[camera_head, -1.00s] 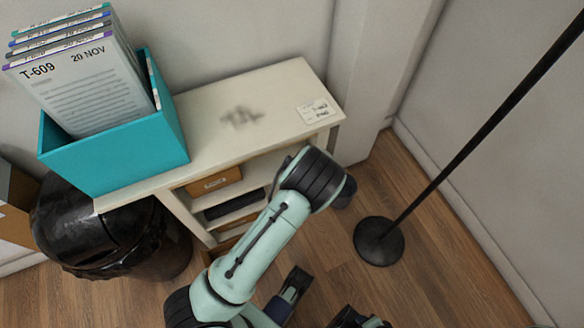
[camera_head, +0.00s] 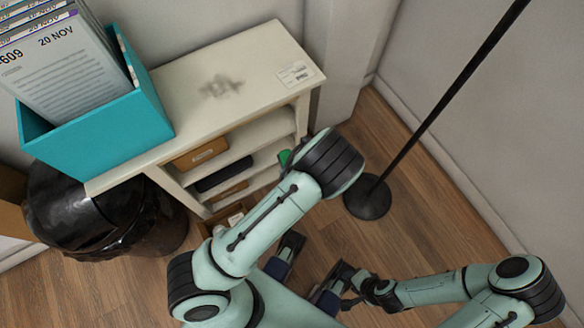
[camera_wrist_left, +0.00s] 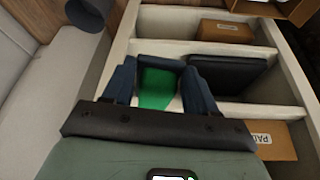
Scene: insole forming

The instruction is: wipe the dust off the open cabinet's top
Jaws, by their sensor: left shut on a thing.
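The cabinet (camera_head: 190,104) is pale and open-fronted, with a grey dust smudge (camera_head: 221,87) on its top. In the left wrist view, my left gripper (camera_wrist_left: 159,75) is shut on a green cloth-like thing (camera_wrist_left: 157,90) between its navy fingers, by the open shelves (camera_wrist_left: 268,88). In the head view, a bit of the green thing (camera_head: 284,157) shows beside my left arm at the cabinet's front, below the top; the arm hides the left gripper. My right arm comes in from the right; its gripper (camera_head: 338,280) is low over the floor, its jaws unclear.
A teal box (camera_head: 100,140) of files stands on the left of the cabinet's top, and a white label (camera_head: 295,74) lies at the right. Brown boxes (camera_head: 201,153) sit on the shelves. A black bin (camera_head: 100,225) is at left. A black pole's round base (camera_head: 367,198) stands at right.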

